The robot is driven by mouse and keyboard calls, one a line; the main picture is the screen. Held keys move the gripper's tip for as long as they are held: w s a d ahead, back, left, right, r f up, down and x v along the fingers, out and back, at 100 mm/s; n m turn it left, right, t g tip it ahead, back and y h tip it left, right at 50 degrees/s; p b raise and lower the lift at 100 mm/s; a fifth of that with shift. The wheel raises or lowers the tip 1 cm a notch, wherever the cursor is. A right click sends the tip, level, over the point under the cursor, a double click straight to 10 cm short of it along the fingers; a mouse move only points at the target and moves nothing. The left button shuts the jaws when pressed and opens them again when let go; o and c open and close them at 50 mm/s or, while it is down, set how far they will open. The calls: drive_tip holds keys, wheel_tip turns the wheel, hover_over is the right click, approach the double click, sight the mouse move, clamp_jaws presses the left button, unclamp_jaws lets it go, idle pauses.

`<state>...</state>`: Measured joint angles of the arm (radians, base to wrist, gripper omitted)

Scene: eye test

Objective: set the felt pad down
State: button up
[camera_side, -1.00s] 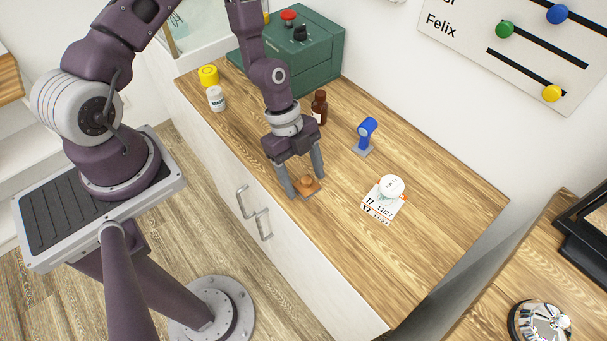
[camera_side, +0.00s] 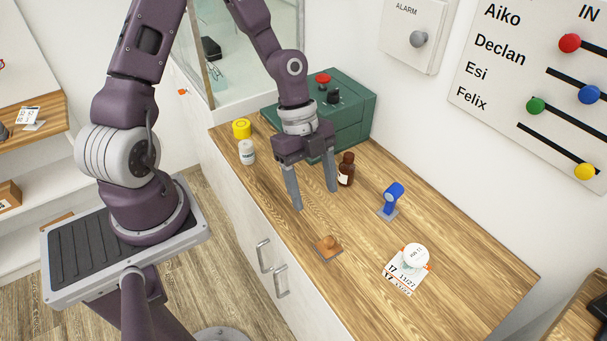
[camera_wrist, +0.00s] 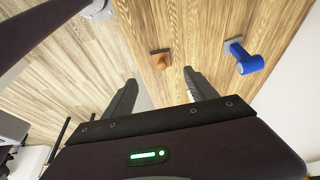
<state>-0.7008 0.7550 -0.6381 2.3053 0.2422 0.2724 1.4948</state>
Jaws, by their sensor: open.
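The felt pad (camera_side: 328,248), a small orange-brown square with a rounded knob on top, rests on the wooden counter near its front edge. It also shows in the wrist view (camera_wrist: 160,61), ahead of the fingers. My gripper (camera_side: 315,198) is open and empty, its grey fingers spread. It is clear of the pad, raised above the counter, and lies up and slightly left of the pad in the side view. In the wrist view my gripper (camera_wrist: 160,79) has only bare floor and counter between its fingertips.
A brown bottle (camera_side: 346,170) stands close to the right finger in the side view. A blue device on a stand (camera_side: 391,200), a white round-topped item (camera_side: 415,256) on a date card (camera_side: 402,280), a white jar (camera_side: 247,153), a yellow item (camera_side: 241,129) and a green box (camera_side: 355,115) share the counter (camera_side: 455,265).

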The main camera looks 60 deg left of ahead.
drive_tip(key=s+a+r+n+t+y, duration=0.1)
drive_tip(key=s+a+r+n+y, duration=0.2)
drive_tip(key=r, duration=0.4)
drive_tip(key=s+a+r+n+t+y, duration=0.1)
drive_tip(key=s+r+n+y, duration=0.1)
drive_tip(key=r+n, duration=0.45)
drive_tip(key=s+d+r+n+t, duration=0.2)
drive_tip(key=s+r+n+t, duration=0.1)
drive_tip(key=s+r+n, duration=0.5)
drive_tip(key=shift+s+d+r+t+h, duration=0.3)
drive_tip(key=shift+s+d+r+h, duration=0.1)
drive_tip(key=shift+s+r, duration=0.15)
drive_tip(key=shift+a+r, duration=0.1)
